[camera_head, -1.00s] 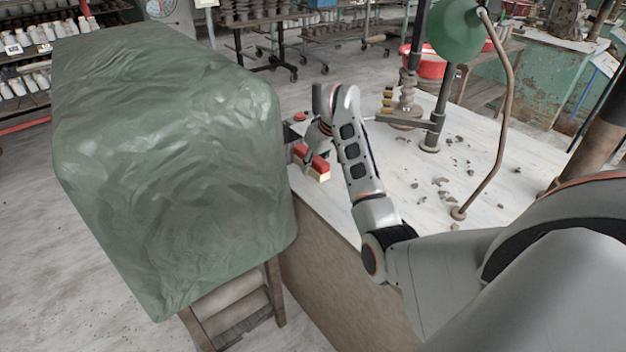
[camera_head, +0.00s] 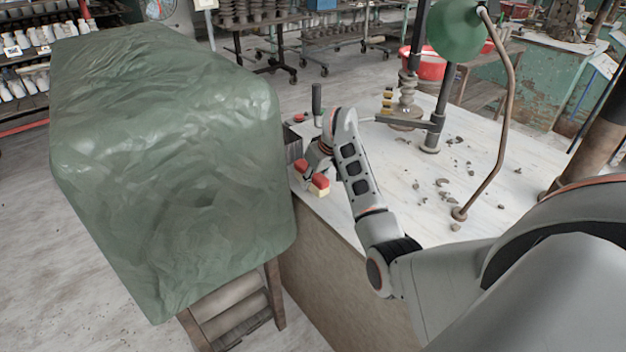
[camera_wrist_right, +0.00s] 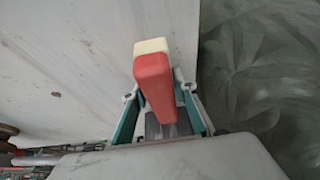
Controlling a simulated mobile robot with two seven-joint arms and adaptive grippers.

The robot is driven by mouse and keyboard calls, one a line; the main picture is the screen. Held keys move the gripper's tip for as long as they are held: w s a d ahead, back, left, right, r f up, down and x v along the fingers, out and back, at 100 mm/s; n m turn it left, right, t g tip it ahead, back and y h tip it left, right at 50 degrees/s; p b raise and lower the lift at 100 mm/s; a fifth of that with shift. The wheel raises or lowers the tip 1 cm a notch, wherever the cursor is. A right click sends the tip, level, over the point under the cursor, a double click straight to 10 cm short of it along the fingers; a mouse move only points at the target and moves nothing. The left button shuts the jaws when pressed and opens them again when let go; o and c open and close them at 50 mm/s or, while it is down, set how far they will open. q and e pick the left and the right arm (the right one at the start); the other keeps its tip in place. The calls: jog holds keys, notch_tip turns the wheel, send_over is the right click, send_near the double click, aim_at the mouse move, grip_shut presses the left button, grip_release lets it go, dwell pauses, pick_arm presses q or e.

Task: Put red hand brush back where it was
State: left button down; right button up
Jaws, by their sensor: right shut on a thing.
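The red hand brush (camera_head: 320,183) has a red body and a cream bristle side. In the head view it is at the left edge of the white worktable, close to the green cover. My right gripper (camera_head: 311,172) is shut on it from above, and a finger hides its middle. In the right wrist view the brush (camera_wrist_right: 153,75) sits between the two fingers of the gripper (camera_wrist_right: 158,92), its cream part at the far end. I cannot tell whether the brush touches the tabletop. My left gripper is not in view.
The worktable (camera_head: 400,190) bears scattered clay trimmings (camera_head: 442,183), a lamp with a green shade (camera_head: 457,30) and a dark upright post (camera_head: 317,103). A green plastic-covered block (camera_head: 170,180) stands close on the left. The table's front middle is mostly clear.

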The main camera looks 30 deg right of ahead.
jog(key=o, duration=1)
jog(key=shift+f, duration=0.2)
jog(key=shift+s, duration=0.1)
